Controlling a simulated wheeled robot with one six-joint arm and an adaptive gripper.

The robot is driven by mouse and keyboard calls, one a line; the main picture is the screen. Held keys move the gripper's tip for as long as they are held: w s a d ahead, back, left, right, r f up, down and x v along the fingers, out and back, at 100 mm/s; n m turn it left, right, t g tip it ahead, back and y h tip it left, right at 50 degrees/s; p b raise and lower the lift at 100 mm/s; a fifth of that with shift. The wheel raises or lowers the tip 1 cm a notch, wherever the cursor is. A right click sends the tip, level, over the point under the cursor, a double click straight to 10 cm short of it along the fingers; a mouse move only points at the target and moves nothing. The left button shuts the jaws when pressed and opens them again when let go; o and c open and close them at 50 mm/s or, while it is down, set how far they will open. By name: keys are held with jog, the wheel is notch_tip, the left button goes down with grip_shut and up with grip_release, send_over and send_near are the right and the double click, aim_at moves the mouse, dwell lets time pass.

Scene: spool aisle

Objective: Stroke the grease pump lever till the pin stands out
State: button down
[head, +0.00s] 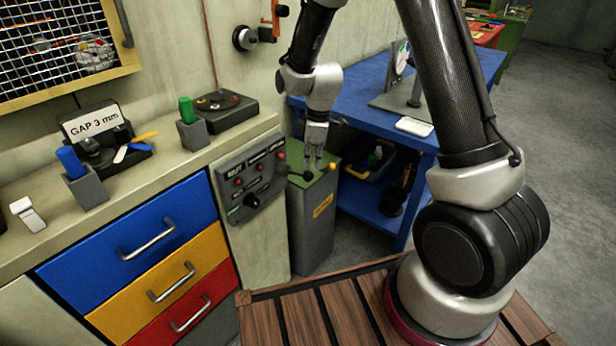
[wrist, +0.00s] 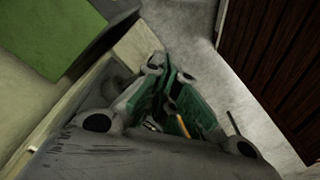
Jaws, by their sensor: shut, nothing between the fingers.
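A grey box with a green top and a yellow label (head: 323,206) stands between the counter and the blue bench; it may be the grease pump, but I cannot be sure. A small black knob (head: 307,176) shows just below my gripper, perhaps the lever's end. A small yellow knob (head: 333,167) sits to its right; whether it is the pin is unclear. My gripper (head: 313,167) points down over the green top, shut and empty. In the wrist view its fingers (wrist: 172,78) hide much of what lies below, and contact with the black knob cannot be told.
A control panel (head: 250,180) with a black dial is on the counter front, left of the box. Coloured drawers (head: 150,252) lie further left. A blue bench (head: 345,113) stands close behind and right. A slatted wooden platform (head: 335,312) is in front. Open floor lies far right.

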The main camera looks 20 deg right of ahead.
aim_at(311, 179)
jog(key=shift+a+f, duration=0.1)
jog(key=shift+f, duration=3.35)
jog(key=d, duration=0.2)
jog(key=s+r, duration=0.1)
jog(key=shift+d, duration=0.4)
notch_tip(311, 179, up, 12)
jog(key=d, duration=0.1)
